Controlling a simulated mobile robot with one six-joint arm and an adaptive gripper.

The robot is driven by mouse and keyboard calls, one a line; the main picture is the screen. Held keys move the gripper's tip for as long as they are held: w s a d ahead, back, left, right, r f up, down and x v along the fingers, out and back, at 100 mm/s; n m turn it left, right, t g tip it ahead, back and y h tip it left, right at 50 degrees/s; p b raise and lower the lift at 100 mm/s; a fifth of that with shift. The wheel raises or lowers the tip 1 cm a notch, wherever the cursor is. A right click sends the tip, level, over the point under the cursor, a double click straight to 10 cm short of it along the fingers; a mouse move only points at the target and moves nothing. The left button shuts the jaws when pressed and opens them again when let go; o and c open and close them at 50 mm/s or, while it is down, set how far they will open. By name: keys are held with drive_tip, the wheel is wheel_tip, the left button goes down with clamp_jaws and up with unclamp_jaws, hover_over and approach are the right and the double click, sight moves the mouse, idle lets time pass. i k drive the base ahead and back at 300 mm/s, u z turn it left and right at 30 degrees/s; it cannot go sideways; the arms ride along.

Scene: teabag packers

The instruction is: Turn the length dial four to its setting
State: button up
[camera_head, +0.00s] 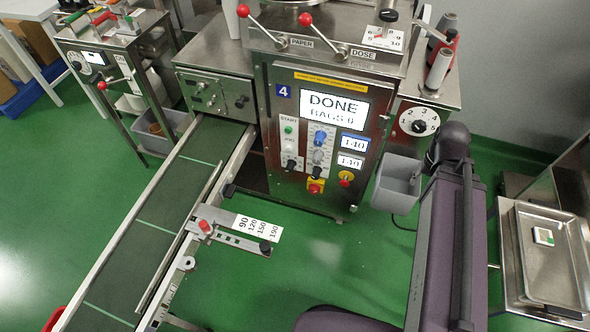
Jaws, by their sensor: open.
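The machine front marked 4 (283,91) stands in the middle. A blue knob (320,138) with scale marks sits on its panel, and a grey knob (318,157) lies just below. Beside them, an upper display (354,145) and a lower display (350,161) both read 140. A round white dial (419,122) with a black centre and numbers is on the cabinet at the right. No readable label shows which of these is the length dial. My arm rises at the right, close to the white dial; my gripper's fingers cannot be seen.
A grey bin (398,183) hangs beside the panel, close to my arm. A conveyor (150,220) runs along the left, with a numbered slide plate (258,227) projecting from it. A metal tray (545,275) is at the far right. Green floor is clear before the panel.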

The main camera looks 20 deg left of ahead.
sight(317, 170)
drive_tip(key=u, duration=0.9)
drive_tip(key=k, duration=0.95)
drive_tip(key=z, duration=0.05)
drive_tip(key=i, duration=0.8)
